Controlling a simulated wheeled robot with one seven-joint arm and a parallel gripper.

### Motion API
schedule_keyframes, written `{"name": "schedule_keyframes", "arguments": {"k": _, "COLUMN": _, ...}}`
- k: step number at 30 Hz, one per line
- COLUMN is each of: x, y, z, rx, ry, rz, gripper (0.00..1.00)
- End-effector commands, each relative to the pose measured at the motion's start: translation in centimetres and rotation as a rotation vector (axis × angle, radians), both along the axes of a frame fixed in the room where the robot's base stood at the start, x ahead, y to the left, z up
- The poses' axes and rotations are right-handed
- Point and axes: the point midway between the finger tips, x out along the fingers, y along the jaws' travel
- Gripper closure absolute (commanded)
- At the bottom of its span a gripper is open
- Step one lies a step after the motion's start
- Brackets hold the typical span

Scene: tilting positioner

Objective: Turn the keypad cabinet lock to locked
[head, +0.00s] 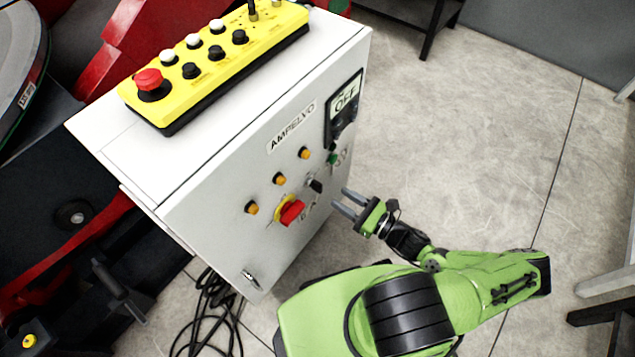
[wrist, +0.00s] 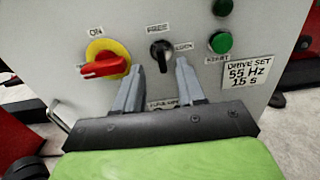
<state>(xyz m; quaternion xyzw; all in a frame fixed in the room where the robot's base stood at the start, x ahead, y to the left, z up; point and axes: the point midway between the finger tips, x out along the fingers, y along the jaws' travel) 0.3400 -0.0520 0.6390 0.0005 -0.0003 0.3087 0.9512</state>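The lock is a black knob (wrist: 160,54) on the grey cabinet front, with a label reading FREE above it and LOCK to its right. Its grip looks roughly upright, towards FREE. A label below it is partly hidden by my fingers. In the head view the knob (head: 315,185) is small and dark, right of the red switch. My gripper (head: 341,198) is open and empty, in front of the cabinet with a gap to it. In the wrist view my fingertips (wrist: 160,65) lie left and right of the knob, apart from it.
A red rotary switch (wrist: 104,66) on a yellow plate sits left of the knob. Green buttons (wrist: 221,42) and a drive label (wrist: 249,73) are on the right. A yellow button box (head: 215,62) lies on the cabinet top (head: 300,60). Open floor (head: 470,150) extends right.

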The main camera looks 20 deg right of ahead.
Motion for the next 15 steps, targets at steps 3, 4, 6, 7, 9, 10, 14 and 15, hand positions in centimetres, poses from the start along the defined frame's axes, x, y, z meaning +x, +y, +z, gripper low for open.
{"name": "schedule_keyframes", "arguments": {"k": 3, "x": 2.5, "y": 2.0, "z": -0.2, "rx": 0.002, "ry": -0.002, "rz": 0.005, "gripper": 0.61}}
{"name": "schedule_keyframes", "arguments": {"k": 4, "x": 3.1, "y": 2.4, "z": -0.2, "rx": 0.002, "ry": -0.003, "rz": 0.005, "gripper": 0.61}}
{"name": "schedule_keyframes", "arguments": {"k": 6, "x": 4.4, "y": 3.4, "z": -0.2, "rx": 0.002, "ry": -0.002, "rz": 0.004, "gripper": 0.61}}
{"name": "schedule_keyframes", "arguments": {"k": 7, "x": 4.9, "y": 3.8, "z": -0.2, "rx": 0.001, "ry": -0.002, "rz": 0.005, "gripper": 0.61}}
{"name": "schedule_keyframes", "arguments": {"k": 9, "x": 6.0, "y": 4.5, "z": -0.2, "rx": 0.001, "ry": -0.002, "rz": 0.003, "gripper": 0.61}}
{"name": "schedule_keyframes", "arguments": {"k": 10, "x": 6.4, "y": 4.7, "z": -0.2, "rx": 0.0, "ry": -0.001, "rz": 0.003, "gripper": 0.61}}
{"name": "schedule_keyframes", "arguments": {"k": 14, "x": 7.3, "y": 5.4, "z": -0.1, "rx": -0.001, "ry": 0.0, "rz": 0.002, "gripper": 0.61}}
{"name": "schedule_keyframes", "arguments": {"k": 15, "x": 7.5, "y": 5.5, "z": -0.1, "rx": -0.001, "ry": 0.0, "rz": 0.002, "gripper": 0.61}}
